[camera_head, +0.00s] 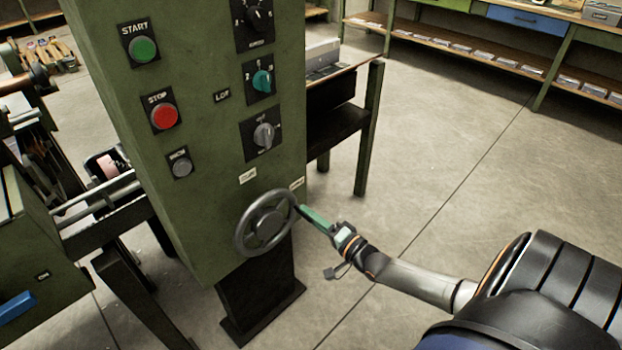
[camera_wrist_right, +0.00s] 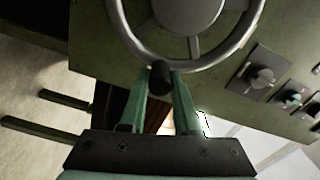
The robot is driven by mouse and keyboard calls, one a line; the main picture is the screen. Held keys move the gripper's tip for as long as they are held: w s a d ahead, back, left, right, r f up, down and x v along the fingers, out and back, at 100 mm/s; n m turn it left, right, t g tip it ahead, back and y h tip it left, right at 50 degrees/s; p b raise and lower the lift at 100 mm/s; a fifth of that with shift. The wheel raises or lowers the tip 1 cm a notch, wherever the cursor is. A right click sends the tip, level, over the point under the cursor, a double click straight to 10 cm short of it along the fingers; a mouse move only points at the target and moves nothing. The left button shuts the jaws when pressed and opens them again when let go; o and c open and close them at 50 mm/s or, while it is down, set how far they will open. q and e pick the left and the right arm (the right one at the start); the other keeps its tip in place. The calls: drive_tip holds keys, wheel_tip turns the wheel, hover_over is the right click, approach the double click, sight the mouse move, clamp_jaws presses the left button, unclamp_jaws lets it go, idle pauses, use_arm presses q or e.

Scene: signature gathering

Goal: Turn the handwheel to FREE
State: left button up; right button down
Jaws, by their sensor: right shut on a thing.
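The grey handwheel (camera_head: 240,240) is mounted low on the front of the green machine column, with two small labels (camera_head: 248,176) above it. My right gripper (camera_head: 303,211) reaches in from the right at the wheel's right edge. In the right wrist view, the handwheel (camera_wrist_right: 250,25) fills the top, and the right gripper (camera_wrist_right: 160,78) is shut on its dark knob (camera_wrist_right: 160,77), which sits between the two green fingers. The label text is too small to read. My left gripper is not in view.
The column (camera_head: 210,120) carries a green START button (camera_head: 144,49), a red STOP button (camera_head: 163,116) and several rotary knobs. A green-legged bench (camera_head: 368,130) stands behind it. Floor to the right is clear, with shelves at the back.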

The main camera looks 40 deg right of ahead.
drive_tip(key=shift+a+f, duration=0.1)
drive_tip(key=shift+f, duration=0.15)
drive_tip(key=c, duration=1)
unclamp_jaws()
drive_tip(key=o, duration=0.4)
drive_tip(key=shift+r, duration=0.15)
drive_tip(key=shift+s+d+p, duration=0.15)
drive_tip(key=shift+s+p, duration=0.2)
drive_tip(key=shift+s, duration=1.75)
drive_tip(key=shift+s+d+p, duration=0.2)
drive_tip(key=shift+s+p, duration=0.15)
drive_tip(key=shift+s, duration=1.7)
drive_tip(key=shift+s+d+p, duration=0.15)
drive_tip(key=shift+s+p, duration=0.2)
drive_tip(key=shift+s, duration=1.75)
drive_tip(key=shift+s, duration=0.1)
